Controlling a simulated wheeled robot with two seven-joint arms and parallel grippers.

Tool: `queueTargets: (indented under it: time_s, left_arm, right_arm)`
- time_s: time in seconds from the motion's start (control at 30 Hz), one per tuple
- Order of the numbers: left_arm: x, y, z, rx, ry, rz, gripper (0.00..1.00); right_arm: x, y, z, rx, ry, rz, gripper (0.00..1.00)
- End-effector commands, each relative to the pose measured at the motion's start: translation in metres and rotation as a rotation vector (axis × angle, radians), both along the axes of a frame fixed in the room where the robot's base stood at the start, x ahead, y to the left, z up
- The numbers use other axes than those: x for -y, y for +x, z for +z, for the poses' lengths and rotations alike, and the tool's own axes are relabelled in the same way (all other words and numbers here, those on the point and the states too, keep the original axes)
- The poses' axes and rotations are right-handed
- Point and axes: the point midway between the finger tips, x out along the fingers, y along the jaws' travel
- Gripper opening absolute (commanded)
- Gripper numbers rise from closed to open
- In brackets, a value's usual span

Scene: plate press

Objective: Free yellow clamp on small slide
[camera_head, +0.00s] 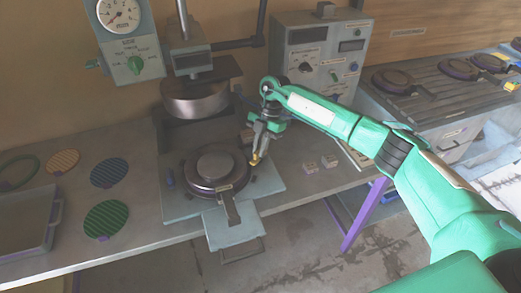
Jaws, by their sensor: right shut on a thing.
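My right gripper (257,151) reaches in from the right and points down at the right side of the round dark plate (212,166) under the press. It is shut on the small yellow clamp (256,160), of which only a bit shows below the fingers. The plate sits on the pale slide (268,190), with a handle toward the front. The fingers partly hide the clamp, so I cannot tell whether it still grips the plate. My left gripper is not in view.
The press head (194,98) hangs above and behind the plate. A control box (320,60) stands behind my right arm. Two small pale blocks (320,163) lie right of the slide. Round discs (106,219) and a grey tray (22,225) are at left. More plates (458,69) lie at far right.

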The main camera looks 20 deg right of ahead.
Motion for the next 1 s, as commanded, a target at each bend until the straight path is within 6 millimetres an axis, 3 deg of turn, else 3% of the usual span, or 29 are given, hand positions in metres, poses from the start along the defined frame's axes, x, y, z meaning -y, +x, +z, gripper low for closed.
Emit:
queueTargets:
  time_s: [0.13,0.6,1.0]
  left_arm:
    - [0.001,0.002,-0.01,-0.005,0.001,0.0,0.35]
    - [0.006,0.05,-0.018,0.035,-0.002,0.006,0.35]
    - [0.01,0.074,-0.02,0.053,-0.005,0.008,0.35]
  right_arm:
    - [-0.001,0.002,-0.001,0.002,-0.001,0.139,0.0]
    - [-0.003,0.003,-0.001,0.004,-0.002,0.584,0.0]
    - [-0.005,0.003,-0.001,0.002,-0.001,0.873,0.0]
